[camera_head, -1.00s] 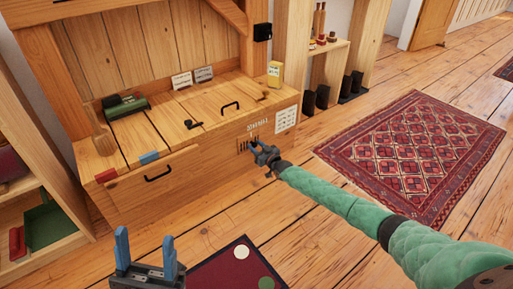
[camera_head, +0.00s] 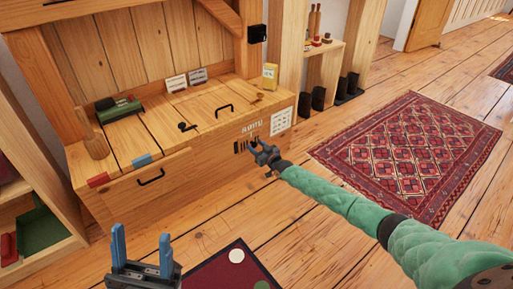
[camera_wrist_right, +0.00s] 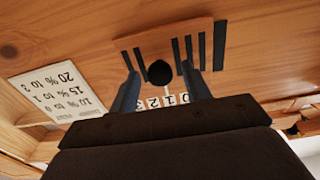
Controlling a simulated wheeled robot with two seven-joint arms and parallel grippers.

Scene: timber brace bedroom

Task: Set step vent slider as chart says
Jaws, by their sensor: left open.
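The vent (camera_head: 247,146), a group of dark slots, is in the front of the wooden step. In the right wrist view its round black slider knob (camera_wrist_right: 158,72) stands between the slots. A number scale (camera_wrist_right: 168,100) beside it appears upside down; the knob seems near the 1, but the exact setting is unclear. My left gripper (camera_head: 142,243) is open and empty.
A yellow item (camera_head: 270,76) and two white cards (camera_head: 176,82) stand on the step top. A black handle (camera_head: 151,177) sticks out of the front. A shelf (camera_head: 40,245) is at left. The patterned rug (camera_head: 410,150) lies on open floor at right.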

